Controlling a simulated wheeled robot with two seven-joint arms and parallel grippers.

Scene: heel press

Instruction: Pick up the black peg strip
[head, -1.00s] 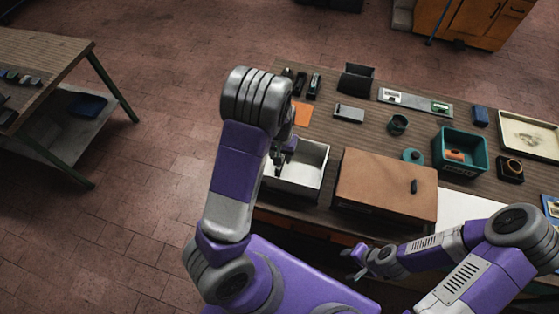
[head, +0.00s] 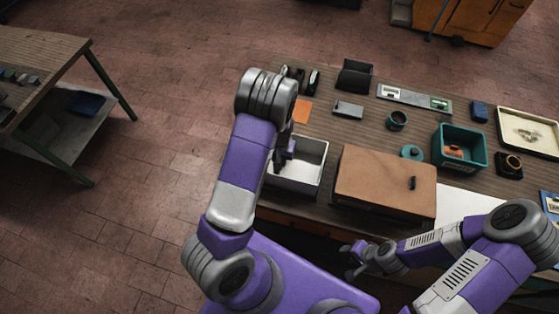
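I cannot single out the black peg strip with certainty. Two small dark, narrow objects stand at the bench's back left, one of them (head: 314,79) clear of my arm. My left gripper (head: 280,164) is over the white open box (head: 312,182), partly hidden by my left arm; its finger state is unclear. The inside of the box is partly covered by the arm. My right gripper (head: 347,262) is in front of the bench's near edge, below the brown box (head: 385,180), with its fingers apart and nothing visible between them.
A side table (head: 48,60) stands left, with open floor between.

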